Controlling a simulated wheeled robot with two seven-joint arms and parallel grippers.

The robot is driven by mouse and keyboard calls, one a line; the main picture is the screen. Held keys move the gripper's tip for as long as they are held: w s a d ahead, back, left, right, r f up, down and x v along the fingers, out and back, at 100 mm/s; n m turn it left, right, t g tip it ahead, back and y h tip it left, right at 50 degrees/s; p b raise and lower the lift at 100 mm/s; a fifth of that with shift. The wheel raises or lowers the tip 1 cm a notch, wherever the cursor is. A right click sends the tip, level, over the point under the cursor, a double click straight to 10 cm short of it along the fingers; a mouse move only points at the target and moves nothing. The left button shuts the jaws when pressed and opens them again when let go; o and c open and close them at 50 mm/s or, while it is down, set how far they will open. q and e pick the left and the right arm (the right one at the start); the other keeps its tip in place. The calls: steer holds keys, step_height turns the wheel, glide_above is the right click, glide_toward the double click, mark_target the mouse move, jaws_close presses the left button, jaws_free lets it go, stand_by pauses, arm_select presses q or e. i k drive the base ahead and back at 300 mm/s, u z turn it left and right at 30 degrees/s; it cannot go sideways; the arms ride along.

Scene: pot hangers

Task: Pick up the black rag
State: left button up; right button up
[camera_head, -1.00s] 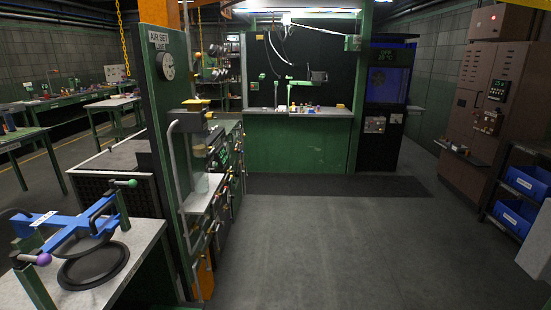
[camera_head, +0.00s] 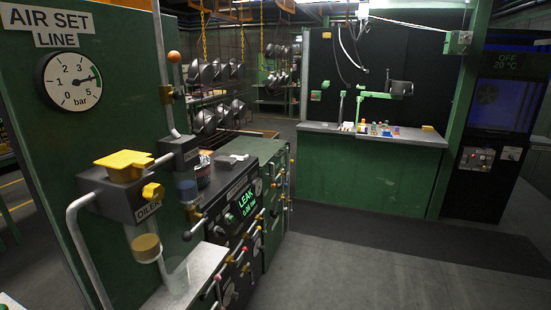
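I cannot make out a black rag anywhere in the head view. Neither of my grippers shows in the picture, so I cannot see whether they are open or shut.
A green panel (camera_head: 100,128) with a gauge (camera_head: 72,80) and an oiler unit (camera_head: 130,190) stands close at left. A control bench (camera_head: 240,215) runs behind it. A green workbench (camera_head: 365,172) is at the back, a dark cabinet (camera_head: 495,125) at right. The floor (camera_head: 400,265) is clear.

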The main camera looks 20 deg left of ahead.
mark_target(222, 162)
steer(key=i, duration=2.35)
steer(key=u, duration=1.75)
steer(key=i, duration=0.4)
steer(key=u, duration=0.35)
